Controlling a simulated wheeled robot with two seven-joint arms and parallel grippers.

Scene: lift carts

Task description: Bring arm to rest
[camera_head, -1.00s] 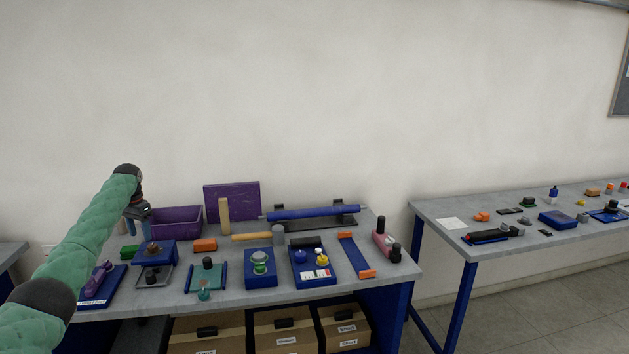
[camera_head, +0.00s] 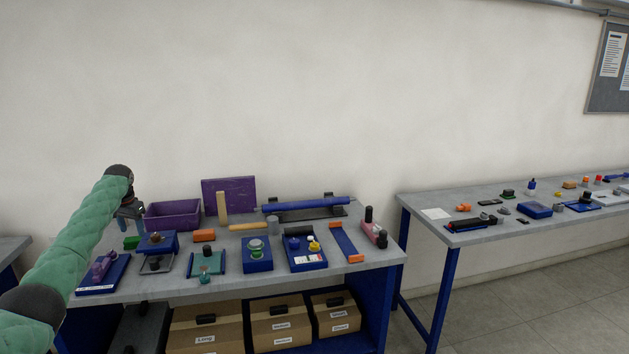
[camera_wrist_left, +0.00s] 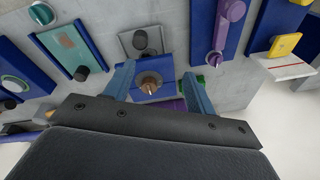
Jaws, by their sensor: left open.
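My left arm comes in from the left in the head view, raised over the left part of the near workbench. My left gripper (camera_head: 130,214) points down behind the blue block with a brown knob (camera_head: 157,243). In the left wrist view the two blue fingers of the gripper (camera_wrist_left: 158,88) are apart, with nothing held between them. The blue block with its brown knob (camera_wrist_left: 150,82) shows beyond and between the fingers, and I cannot tell how far below. My right gripper is in neither view.
The near workbench (camera_head: 200,290) holds a purple bin (camera_head: 173,215), a purple panel (camera_head: 229,197), a blue roller (camera_head: 306,204) and several small devices. Cardboard boxes (camera_head: 206,330) sit below. A second table (camera_head: 480,236) stands at the right, with a floor gap between.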

